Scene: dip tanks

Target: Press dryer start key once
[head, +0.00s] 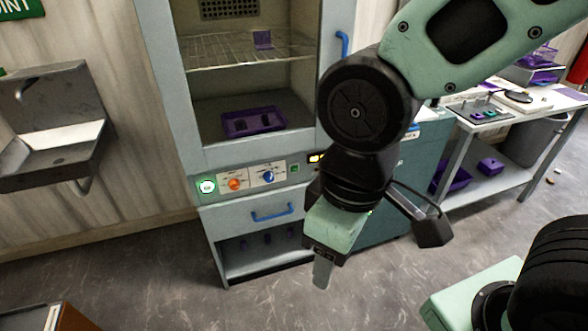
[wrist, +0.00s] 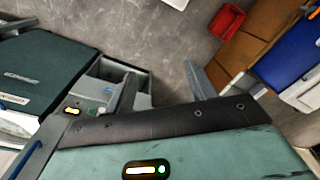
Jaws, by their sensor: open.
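The dryer cabinet (head: 190,85) stands open-fronted in the head view. Its control panel has a round white key with a lit green ring (head: 207,186) at the left end; its lettering is too small to read. An orange knob (head: 234,184), a blue knob (head: 268,178) and a small green square (head: 294,168) sit to its right. My gripper (head: 322,272) hangs in front of the cabinet's lower right, pointing down, apart from the panel and right of the round key. In the wrist view its two fingers (wrist: 160,86) are spread with nothing between them.
A purple tray (head: 253,122) lies inside the cabinet. A blue drawer handle (head: 272,212) projects below the panel. A steel sink (head: 50,125) hangs at left, and a workbench (head: 490,120) stands at right. The floor (head: 160,275) before the cabinet is clear.

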